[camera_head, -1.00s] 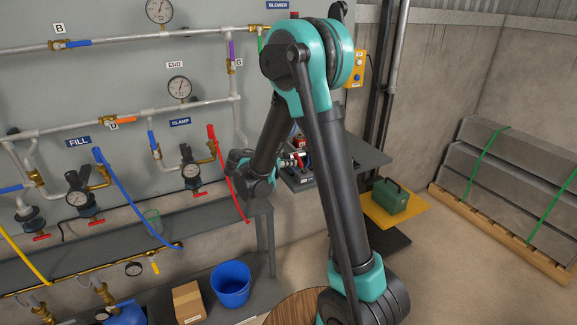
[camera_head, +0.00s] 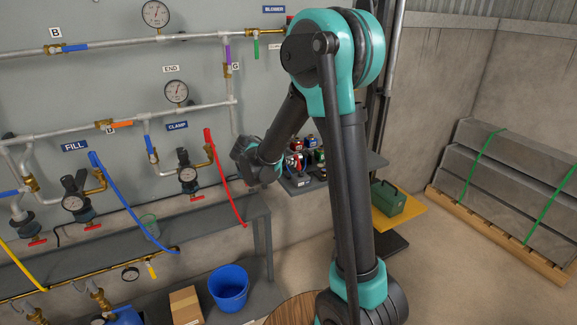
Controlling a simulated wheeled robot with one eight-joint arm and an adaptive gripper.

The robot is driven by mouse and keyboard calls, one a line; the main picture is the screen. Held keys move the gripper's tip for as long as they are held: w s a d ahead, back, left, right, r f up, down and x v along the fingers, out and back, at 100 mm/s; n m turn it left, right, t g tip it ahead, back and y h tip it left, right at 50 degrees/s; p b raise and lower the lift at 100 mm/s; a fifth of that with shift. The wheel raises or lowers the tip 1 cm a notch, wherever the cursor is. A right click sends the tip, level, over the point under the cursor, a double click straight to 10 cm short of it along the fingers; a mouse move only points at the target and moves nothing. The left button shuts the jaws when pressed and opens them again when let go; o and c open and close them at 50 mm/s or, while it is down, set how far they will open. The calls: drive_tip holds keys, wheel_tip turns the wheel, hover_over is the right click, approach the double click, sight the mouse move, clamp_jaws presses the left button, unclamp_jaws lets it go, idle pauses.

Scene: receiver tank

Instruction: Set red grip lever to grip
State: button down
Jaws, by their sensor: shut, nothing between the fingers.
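I cannot pick out the red grip lever with certainty. Red parts that show are the small red handles under the gauged regulators, one (camera_head: 196,197) below the CLAMP sign (camera_head: 177,126) and one (camera_head: 92,227) below the FILL sign (camera_head: 74,146).
A grey bench (camera_head: 214,214) runs below the pipes, with a blue bucket (camera_head: 229,287) and a cardboard box (camera_head: 186,305) on a lower level. Cans stand on a small shelf (camera_head: 376,161) behind my arm. A green box (camera_head: 387,198) sits on a yellow platform.

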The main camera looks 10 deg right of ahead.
drive_tip(key=w+d+r+m+g+y, duration=0.1)
drive_tip(key=w+d+g+y, duration=0.1)
drive_tip(key=d+y, duration=0.3)
drive_tip(key=shift+d+r+y, duration=0.4)
drive_tip(key=shift+d, duration=0.15)
idle(0.4)
drive_tip(key=s+a+v, duration=0.1)
drive_tip(key=v, duration=1.2)
drive_tip(key=shift+f+g, duration=0.3)
drive_tip(key=shift+f, duration=0.05)
drive_tip(key=shift+a, duration=0.15)
